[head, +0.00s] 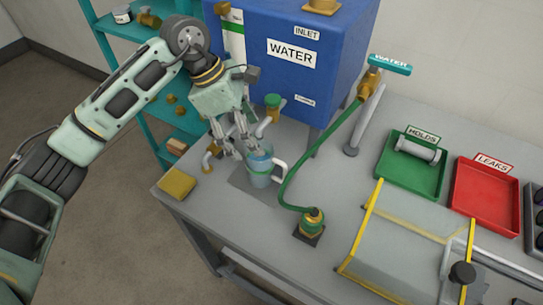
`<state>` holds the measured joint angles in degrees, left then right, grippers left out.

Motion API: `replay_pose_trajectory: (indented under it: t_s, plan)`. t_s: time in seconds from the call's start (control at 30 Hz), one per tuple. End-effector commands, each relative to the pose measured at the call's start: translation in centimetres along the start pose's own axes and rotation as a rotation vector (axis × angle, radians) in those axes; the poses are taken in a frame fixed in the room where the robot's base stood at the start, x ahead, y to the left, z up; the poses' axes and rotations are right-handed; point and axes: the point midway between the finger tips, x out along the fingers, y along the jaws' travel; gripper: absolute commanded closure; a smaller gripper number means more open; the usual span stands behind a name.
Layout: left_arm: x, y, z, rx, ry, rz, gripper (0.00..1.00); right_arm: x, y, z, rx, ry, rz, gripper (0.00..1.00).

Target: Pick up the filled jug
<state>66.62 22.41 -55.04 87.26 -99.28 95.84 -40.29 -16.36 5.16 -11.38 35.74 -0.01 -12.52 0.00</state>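The jug (261,178) stands upright on the grey bench in front of the blue water tank. My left gripper (240,153) points down at the jug's left rear rim. Its fingertips overlap the rim in the picture. I cannot tell if they touch the jug, or how far apart the fingers are. My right gripper is out of view.
The blue WATER tank (290,75) stands close behind the jug. A green hose (331,143) curves right of it to a brass fitting (313,221). A yellow sponge (176,183) lies to the left. Green (409,178) and red (484,205) trays sit at the right.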

Motion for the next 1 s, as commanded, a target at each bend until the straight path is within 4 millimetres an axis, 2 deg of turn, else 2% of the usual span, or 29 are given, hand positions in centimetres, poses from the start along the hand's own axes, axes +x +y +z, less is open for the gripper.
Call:
replay_pose_trajectory:
  t_s: [0.17,0.4,0.6,0.87,1.0]
  plan:
    - [1.9,-0.1,0.0,-0.002,-0.001,-0.005,0.25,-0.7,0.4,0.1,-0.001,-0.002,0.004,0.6]
    - [4.8,-0.1,-0.2,-0.003,-0.002,-0.007,0.25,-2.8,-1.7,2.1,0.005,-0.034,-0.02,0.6]
    - [7.3,0.0,-0.4,0.0,-0.002,-0.003,0.25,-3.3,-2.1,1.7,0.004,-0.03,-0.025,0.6]
    - [7.6,0.1,-0.5,0.0,-0.002,-0.001,0.25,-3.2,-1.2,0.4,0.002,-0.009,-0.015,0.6]
    - [7.6,0.1,-0.5,0.0,-0.002,-0.001,0.38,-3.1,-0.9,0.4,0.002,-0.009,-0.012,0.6]
